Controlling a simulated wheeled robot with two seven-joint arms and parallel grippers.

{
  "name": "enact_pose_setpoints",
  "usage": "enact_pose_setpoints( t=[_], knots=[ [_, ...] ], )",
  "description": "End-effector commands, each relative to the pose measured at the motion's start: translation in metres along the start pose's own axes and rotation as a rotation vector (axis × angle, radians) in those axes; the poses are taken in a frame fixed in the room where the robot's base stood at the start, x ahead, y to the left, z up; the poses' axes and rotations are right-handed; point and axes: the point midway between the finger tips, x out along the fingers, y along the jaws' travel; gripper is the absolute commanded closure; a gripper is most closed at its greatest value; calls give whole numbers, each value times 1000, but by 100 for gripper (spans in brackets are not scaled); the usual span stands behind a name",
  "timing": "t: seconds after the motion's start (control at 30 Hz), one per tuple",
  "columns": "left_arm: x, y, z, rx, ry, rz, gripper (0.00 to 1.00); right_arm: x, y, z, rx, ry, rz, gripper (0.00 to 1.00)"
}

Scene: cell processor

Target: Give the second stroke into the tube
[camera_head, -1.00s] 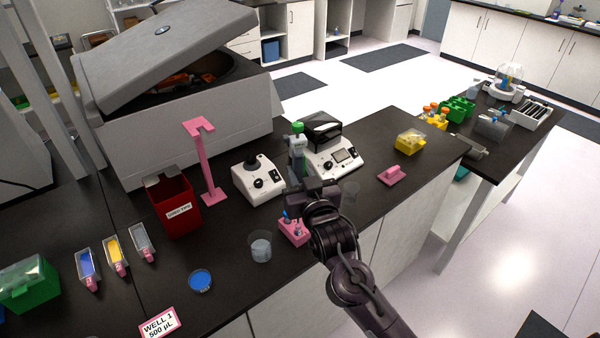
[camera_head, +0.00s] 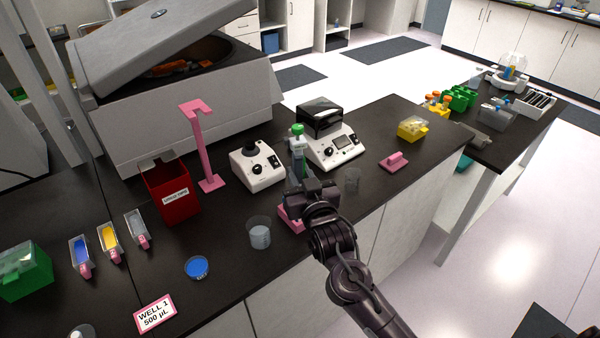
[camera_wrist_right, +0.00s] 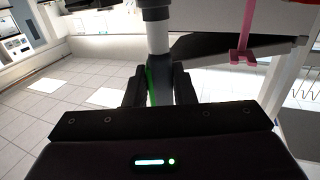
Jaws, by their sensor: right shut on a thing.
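My right gripper (camera_head: 308,190) is shut on an upright pipette with a green top (camera_head: 298,148). In the right wrist view the pipette's grey and white shaft (camera_wrist_right: 158,40) stands between the two fingers (camera_wrist_right: 160,88), with a green strip beside it. The gripper is over the small pink rack (camera_head: 291,219), covering most of it. The tube and the pipette's tip are hidden behind the gripper, so I cannot tell whether the tip is in a tube. My left gripper is not in view.
A clear beaker (camera_head: 259,233) stands left of the rack and a clear cup (camera_head: 352,181) right of it. Two white devices (camera_head: 257,165) (camera_head: 333,148) are behind. A pink stand (camera_head: 205,150) and red bin (camera_head: 172,195) are to the left.

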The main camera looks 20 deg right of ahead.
Motion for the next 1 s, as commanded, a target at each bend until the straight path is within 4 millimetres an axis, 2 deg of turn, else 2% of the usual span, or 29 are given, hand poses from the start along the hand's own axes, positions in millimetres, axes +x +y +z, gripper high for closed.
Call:
enact_pose_setpoints(
  t=[0.03, 0.87, 0.9, 0.93, 1.0],
  knots=[
    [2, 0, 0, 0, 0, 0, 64, 0, 0, 5, 0, -5, 0, 84],
    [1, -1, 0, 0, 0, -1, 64, 0, 0, 12, -2, -12, 0, 84],
    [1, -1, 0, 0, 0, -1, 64, 0, 0, 12, -2, -12, 0, 79],
    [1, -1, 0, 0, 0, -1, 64, 0, 0, 12, -2, -12, 0, 83],
    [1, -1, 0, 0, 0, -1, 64, 0, 0, 12, -2, -11, 0, 84]
  ],
)
